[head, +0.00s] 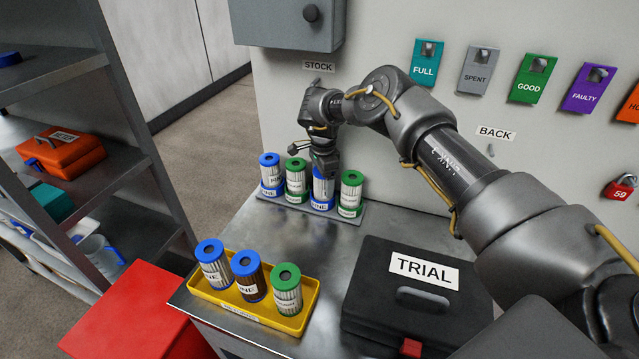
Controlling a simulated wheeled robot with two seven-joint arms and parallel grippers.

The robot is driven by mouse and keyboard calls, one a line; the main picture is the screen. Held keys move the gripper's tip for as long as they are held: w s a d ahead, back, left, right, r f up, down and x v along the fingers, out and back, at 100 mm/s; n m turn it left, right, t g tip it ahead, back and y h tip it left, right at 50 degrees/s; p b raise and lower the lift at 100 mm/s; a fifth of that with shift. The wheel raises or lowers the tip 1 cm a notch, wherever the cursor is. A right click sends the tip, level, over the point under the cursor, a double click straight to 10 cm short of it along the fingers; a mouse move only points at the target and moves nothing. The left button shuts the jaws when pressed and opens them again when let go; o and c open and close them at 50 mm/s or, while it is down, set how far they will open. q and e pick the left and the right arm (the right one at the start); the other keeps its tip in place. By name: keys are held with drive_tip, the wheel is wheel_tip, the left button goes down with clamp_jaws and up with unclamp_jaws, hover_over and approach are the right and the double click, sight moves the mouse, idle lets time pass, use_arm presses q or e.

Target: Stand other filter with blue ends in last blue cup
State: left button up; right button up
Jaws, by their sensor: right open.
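My right gripper (325,162) is open at the top of a white filter with blue ends (324,188), which stands upright in the third cup from the left, a blue cup (322,204), on the grey rack. The fingers hide part of the filter's top. Another filter with blue ends (270,167) stands in the leftmost blue cup (272,189). Filters with green ends (296,177) and (352,188) stand in the two green cups. My left gripper is not in view.
In front, a yellow tray (236,313) holds two blue-ended filters, one pale (213,268) and one brown (250,281), and a green-ended filter (287,292). A black TRIAL case (400,300) stands at the right. Bare metal counter (305,240) lies between tray and rack.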

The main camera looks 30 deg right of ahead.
wheel_tip(320, 180, up, 7)
drive_tip(key=shift+f+b, duration=0.1)
drive_tip(key=shift+b, duration=0.75)
